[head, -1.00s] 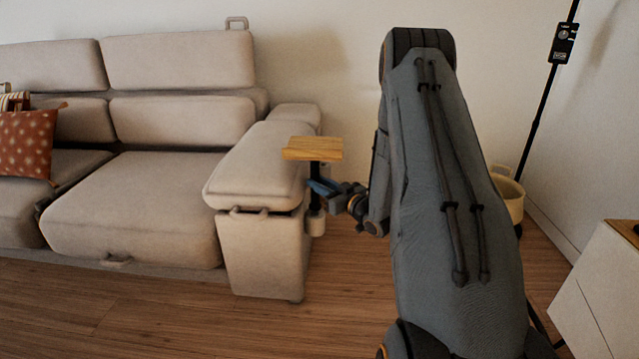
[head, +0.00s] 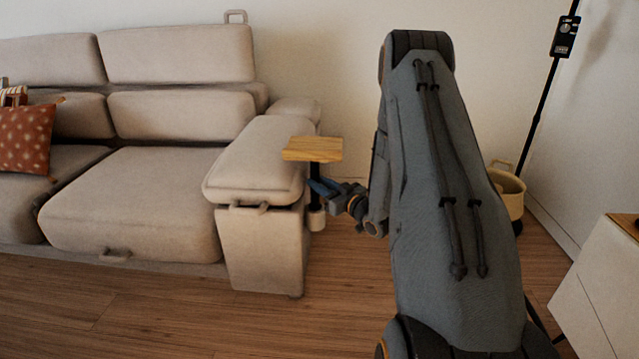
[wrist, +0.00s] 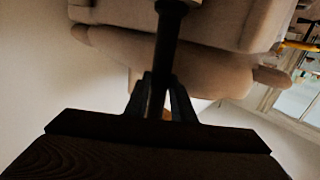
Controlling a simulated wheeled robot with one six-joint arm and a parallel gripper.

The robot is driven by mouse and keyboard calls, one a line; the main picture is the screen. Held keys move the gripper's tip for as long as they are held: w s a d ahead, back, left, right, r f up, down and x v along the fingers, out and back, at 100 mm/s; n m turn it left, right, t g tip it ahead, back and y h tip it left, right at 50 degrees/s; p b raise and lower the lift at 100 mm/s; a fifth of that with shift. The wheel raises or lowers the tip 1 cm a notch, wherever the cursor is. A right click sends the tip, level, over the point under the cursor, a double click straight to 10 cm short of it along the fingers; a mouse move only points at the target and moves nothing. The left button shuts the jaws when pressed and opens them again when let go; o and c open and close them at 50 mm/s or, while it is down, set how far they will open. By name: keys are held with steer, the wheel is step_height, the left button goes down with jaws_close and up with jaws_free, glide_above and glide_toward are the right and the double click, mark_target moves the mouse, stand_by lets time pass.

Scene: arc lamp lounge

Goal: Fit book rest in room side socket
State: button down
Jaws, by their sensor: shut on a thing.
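The book rest (head: 312,149) has a flat wooden top on a dark post and stands upright at the sofa's right arm. My gripper (head: 318,189) is shut on the post below the top. In the wrist view the post (wrist: 167,45) runs between the gripper's fingers (wrist: 160,98), and the dark underside of the top (wrist: 150,150) fills the near edge. A pale socket (head: 317,219) is on the outer side of the sofa arm, and the post's lower end meets it. How deep the post sits inside is hidden.
The beige sofa (head: 163,200) fills the left, with its padded arm (head: 255,160) beside the book rest. A patterned red cushion (head: 25,138) lies on it. A lamp pole (head: 545,100), a cream basket (head: 508,190) and a white cabinet (head: 605,290) stand at the right.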

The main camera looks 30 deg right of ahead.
steer(key=shift+f, duration=0.15)
steer(key=c, duration=1.4)
jaws_free()
steer(key=shift+c, duration=0.2)
steer(key=shift+a+f, duration=0.1)
steer(key=shift+f, duration=0.05)
